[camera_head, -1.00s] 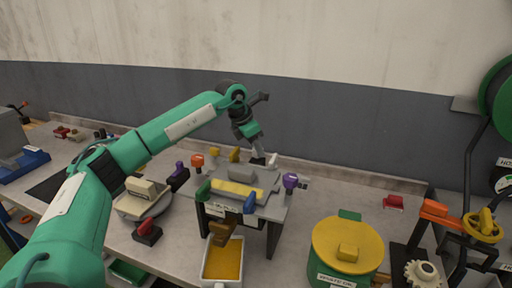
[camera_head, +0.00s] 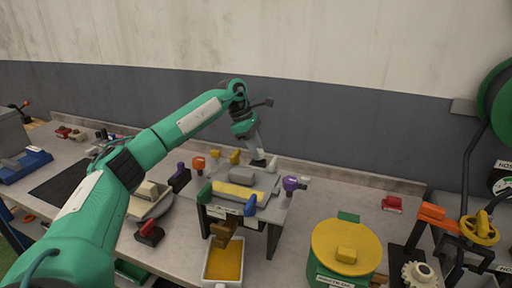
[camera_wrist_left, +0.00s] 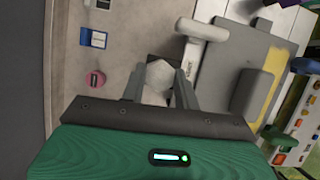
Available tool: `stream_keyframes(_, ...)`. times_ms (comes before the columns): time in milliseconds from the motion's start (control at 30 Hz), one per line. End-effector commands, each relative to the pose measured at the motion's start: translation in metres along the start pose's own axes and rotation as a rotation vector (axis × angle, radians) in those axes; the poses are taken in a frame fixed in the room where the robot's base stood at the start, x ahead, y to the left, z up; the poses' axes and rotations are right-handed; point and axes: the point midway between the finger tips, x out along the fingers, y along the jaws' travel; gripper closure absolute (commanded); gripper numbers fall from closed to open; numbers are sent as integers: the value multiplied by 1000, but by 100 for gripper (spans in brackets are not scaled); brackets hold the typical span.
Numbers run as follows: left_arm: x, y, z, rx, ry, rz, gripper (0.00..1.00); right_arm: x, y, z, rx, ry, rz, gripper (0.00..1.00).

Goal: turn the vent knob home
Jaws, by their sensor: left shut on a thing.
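My left gripper (camera_head: 258,160) reaches down at the far edge of the grey stand (camera_head: 228,205). In the left wrist view its fingers (camera_wrist_left: 158,88) are shut on a pale grey, faceted knob (camera_wrist_left: 159,76), which I take to be the vent knob. The fingers hide the knob's sides, and in the head view the gripper hides most of it. A white lever handle (camera_wrist_left: 202,29) sticks out beside the knob, apart from the fingers; it also shows in the head view (camera_head: 273,163). My right gripper is not in view.
Yellow (camera_head: 235,157), orange (camera_head: 198,163) and purple (camera_head: 290,184) handles stand around the stand. A yellow-lidded green pot (camera_head: 346,245) is at the front right. A tray of yellow material (camera_head: 224,262) sits in front. A wall runs close behind the bench.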

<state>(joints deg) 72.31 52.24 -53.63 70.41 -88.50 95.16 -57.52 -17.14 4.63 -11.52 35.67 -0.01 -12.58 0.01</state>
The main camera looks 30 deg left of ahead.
Motion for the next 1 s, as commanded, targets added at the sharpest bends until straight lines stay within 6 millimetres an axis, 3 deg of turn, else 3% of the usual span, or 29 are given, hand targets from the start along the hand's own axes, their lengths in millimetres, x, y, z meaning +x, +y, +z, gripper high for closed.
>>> stream_keyframes(567, -1, 1, 1, 36, 0, -12, 92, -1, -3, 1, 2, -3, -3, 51)
stream_keyframes(600, -1, 1, 1, 36, 0, -12, 67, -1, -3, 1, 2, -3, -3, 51)
stream_keyframes(700, -1, 1, 0, 36, 0, -12, 48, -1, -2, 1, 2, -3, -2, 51)
stream_keyframes(1000, -1, 0, 0, 35, 0, -13, 47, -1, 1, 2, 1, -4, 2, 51)
